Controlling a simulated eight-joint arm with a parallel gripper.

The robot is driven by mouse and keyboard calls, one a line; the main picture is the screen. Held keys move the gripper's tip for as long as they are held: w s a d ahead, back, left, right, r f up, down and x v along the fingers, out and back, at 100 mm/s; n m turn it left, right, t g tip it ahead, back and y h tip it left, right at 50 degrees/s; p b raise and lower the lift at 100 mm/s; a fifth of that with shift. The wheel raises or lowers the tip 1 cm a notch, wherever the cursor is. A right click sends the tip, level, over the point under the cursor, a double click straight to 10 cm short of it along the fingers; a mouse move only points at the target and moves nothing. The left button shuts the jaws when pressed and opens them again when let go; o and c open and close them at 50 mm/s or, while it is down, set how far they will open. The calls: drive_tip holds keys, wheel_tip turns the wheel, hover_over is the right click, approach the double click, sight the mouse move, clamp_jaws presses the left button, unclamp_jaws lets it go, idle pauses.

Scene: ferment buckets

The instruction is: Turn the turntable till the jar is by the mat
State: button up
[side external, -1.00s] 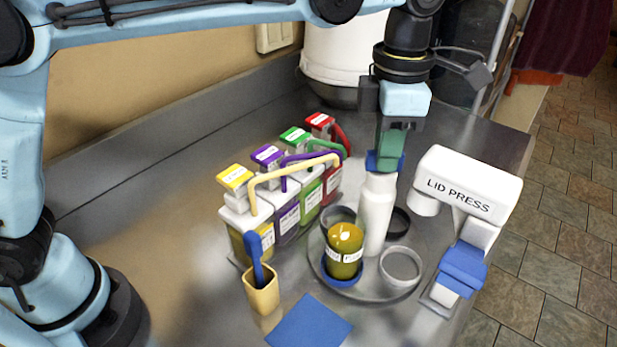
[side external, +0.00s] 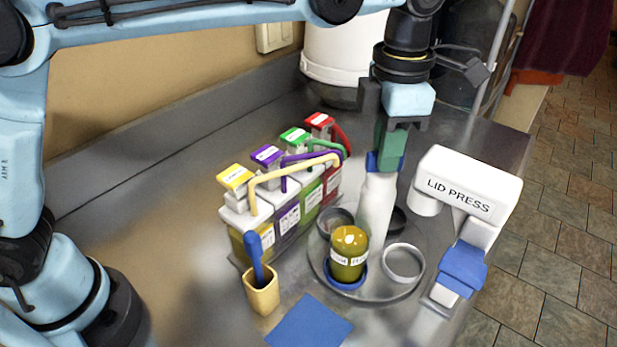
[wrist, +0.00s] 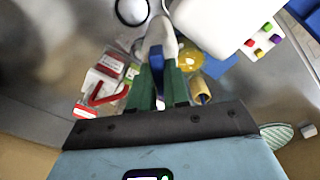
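The round grey turntable (side external: 375,293) stands on the steel counter. The olive jar with white labels (side external: 349,250) sits upright in a blue ring seat on its near side. The blue mat (side external: 310,322) lies flat in front and to the left, with bare counter between. A white post (side external: 376,212) with a blue top rises from the turntable behind the jar. My gripper (side external: 390,150) is shut on the blue top from above. In the wrist view the green fingers (wrist: 158,85) flank the blue top, with the jar (wrist: 190,57) beside it.
Several colour-lidded containers (side external: 285,205) with arched handles stand left of the turntable. A yellow cup (side external: 262,293) holding a blue-handled tool stands near the mat. The white lid press (side external: 468,185) stands close on the right. Other ring seats (side external: 403,263) on the turntable look empty.

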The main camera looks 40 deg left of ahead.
drive_tip(key=o, duration=0.5)
drive_tip(key=shift+c, duration=0.2)
drive_tip(key=shift+r, duration=0.1)
wheel_tip(320, 180, up, 12)
idle(0.5)
idle(0.4)
